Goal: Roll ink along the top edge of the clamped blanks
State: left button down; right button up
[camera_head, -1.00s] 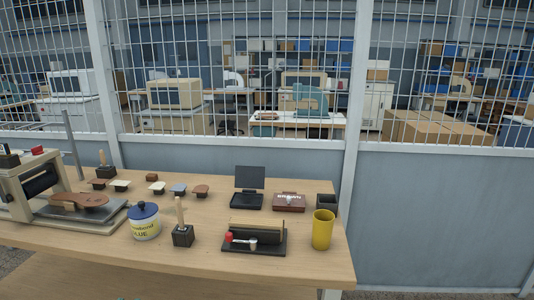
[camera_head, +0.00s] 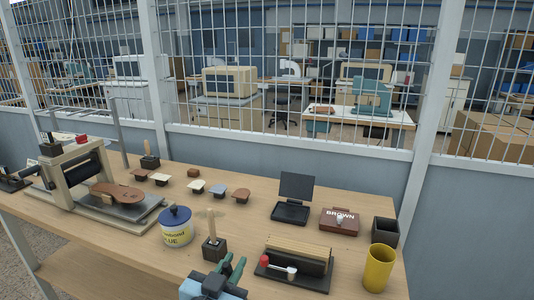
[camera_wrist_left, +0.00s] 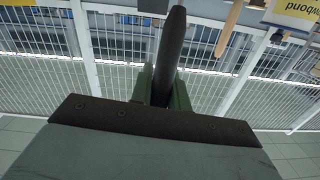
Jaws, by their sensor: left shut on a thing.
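The clamped blanks (camera_head: 297,246) show a tan top edge and stand in a black clamp (camera_head: 290,280) with a red knob, at the front right of the bench. My left gripper (camera_head: 232,268) is at the bottom middle of the head view, left of the clamp. In the left wrist view it is shut on a long dark rod (camera_wrist_left: 171,50) with a rounded end. I cannot tell what tool the rod belongs to. A brown ink box (camera_head: 337,228) marked BROWN is behind the clamp, beside an open black pad case (camera_head: 291,213). My right gripper is not in view.
A black block with a wooden handle (camera_head: 214,250) stands just behind my left gripper. A glue tub (camera_head: 175,228) is left of it. A yellow cup (camera_head: 379,268) and a dark square cup (camera_head: 385,232) are at the right. A press (camera_head: 75,175) stands far left.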

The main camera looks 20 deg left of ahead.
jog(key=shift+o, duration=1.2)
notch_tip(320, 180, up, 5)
jog(key=p, duration=0.3)
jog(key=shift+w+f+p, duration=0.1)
jog(key=shift+p, duration=0.3)
pick_arm(q)
jog(key=w+d+r+t+h+p, duration=0.1)
jog(key=w+r+p, duration=0.2)
jog(key=w+r, duration=0.45)
jog(key=w+d+r+t+h+p, duration=0.1)
jog(key=w+r+t+p, duration=0.3)
jog(key=r, duration=0.6)
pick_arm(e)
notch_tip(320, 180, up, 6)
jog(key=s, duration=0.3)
pick_arm(q)
jog(key=f+b, duration=0.1)
jog(key=b, duration=0.1)
jog(key=f+g+b, duration=0.1)
jog(key=f+b, duration=0.1)
jog(key=w+f+g+b, duration=0.1)
jog(key=f, duration=0.1)
jog(key=shift+f+b, duration=0.15)
jog(key=shift+b, duration=0.25)
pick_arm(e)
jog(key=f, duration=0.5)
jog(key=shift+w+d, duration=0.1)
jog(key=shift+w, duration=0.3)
